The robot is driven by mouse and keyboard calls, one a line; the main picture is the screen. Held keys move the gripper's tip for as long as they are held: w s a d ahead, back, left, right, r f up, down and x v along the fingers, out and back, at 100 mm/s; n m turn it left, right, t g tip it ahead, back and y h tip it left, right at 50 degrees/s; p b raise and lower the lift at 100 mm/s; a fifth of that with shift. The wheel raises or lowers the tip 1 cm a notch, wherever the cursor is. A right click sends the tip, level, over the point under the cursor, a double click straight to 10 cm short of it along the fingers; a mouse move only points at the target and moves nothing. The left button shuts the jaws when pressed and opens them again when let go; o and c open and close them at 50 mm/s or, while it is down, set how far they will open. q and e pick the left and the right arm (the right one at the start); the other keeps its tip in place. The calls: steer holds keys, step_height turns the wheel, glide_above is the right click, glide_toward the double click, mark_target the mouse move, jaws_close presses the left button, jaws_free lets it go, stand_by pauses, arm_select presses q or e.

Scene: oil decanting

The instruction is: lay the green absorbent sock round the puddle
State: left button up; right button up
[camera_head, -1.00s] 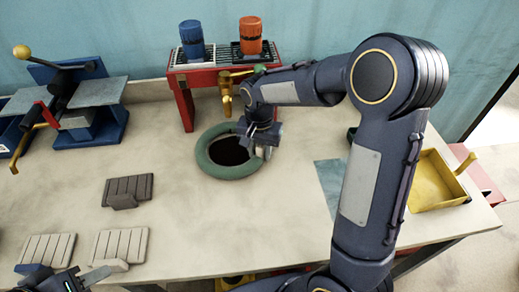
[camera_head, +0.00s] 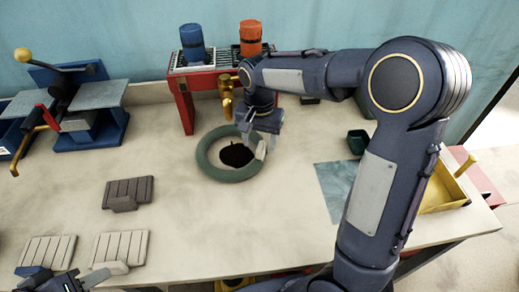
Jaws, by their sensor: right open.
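The green absorbent sock (camera_head: 212,171) lies on the bench as a closed-looking ring. The dark puddle (camera_head: 236,155) is inside the ring, with a strip of bare bench between them on the visible sides. My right gripper (camera_head: 260,150) is open, fingers pointing down, above the right part of the ring; it hides some of the sock there, and I cannot tell whether it touches it. My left gripper (camera_head: 75,284) is at the bottom left edge, far from the sock, partly cut off; its jaws are not clear.
A red stand (camera_head: 183,98) with a blue canister (camera_head: 192,44), an orange canister (camera_head: 251,38) and a brass tap (camera_head: 227,100) stands behind the ring. Grey slatted pads (camera_head: 128,190) lie at left. A blue sheet (camera_head: 333,188), green cup (camera_head: 357,141) and yellow tray (camera_head: 440,192) are at right.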

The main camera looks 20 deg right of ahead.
step_height(320, 180, up, 6)
steer(key=shift+r, duration=0.25)
arm_select(q)
steer(key=shift+r, duration=0.2)
arm_select(e)
steer(key=s+f+n+t+y, duration=0.1)
steer(key=s+n+t+y, duration=0.2)
steer(key=s, duration=1.9)
steer(key=n+t, duration=0.2)
steer(key=n, duration=0.1)
steer(key=shift+s+a+f+t+y, duration=0.15)
steer(key=shift+s+f+t+y, duration=0.15)
steer(key=shift+s+f+y, duration=0.1)
